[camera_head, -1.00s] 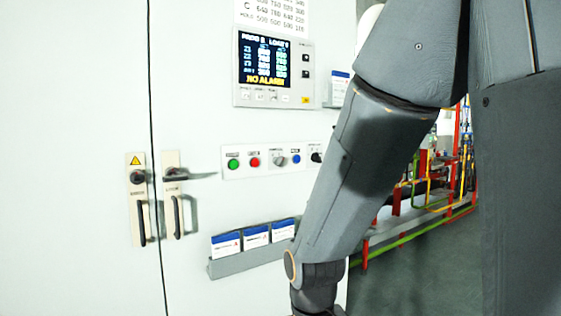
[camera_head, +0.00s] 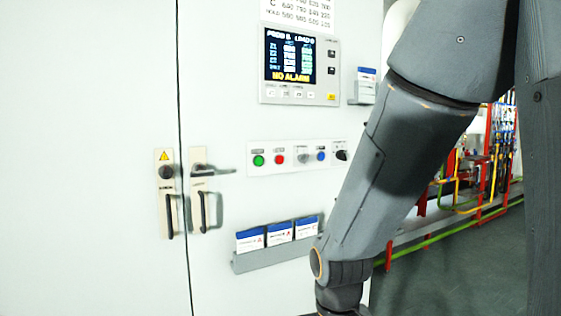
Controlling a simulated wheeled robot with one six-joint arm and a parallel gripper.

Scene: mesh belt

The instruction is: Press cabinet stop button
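The white cabinet (camera_head: 90,120) fills the left and middle of the head view. A button strip (camera_head: 297,171) on its front carries a green button (camera_head: 258,160), a red button (camera_head: 279,159), a grey selector (camera_head: 303,158), a blue button (camera_head: 320,156) and a black knob (camera_head: 341,155). The small labels above them are too blurred to read, and the red one looks like the stop button. My arm comes down from the upper right, just right of the strip. My gripper is below the bottom edge, out of view.
A display panel (camera_head: 299,65) reading "NO ALARM" is above the buttons. Below, a rack (camera_head: 275,256) of cards juts out near my arm. Two door handles (camera_head: 170,215) (camera_head: 205,210) stick out at left. Red, yellow and green pipes (camera_head: 480,190) stand behind at right.

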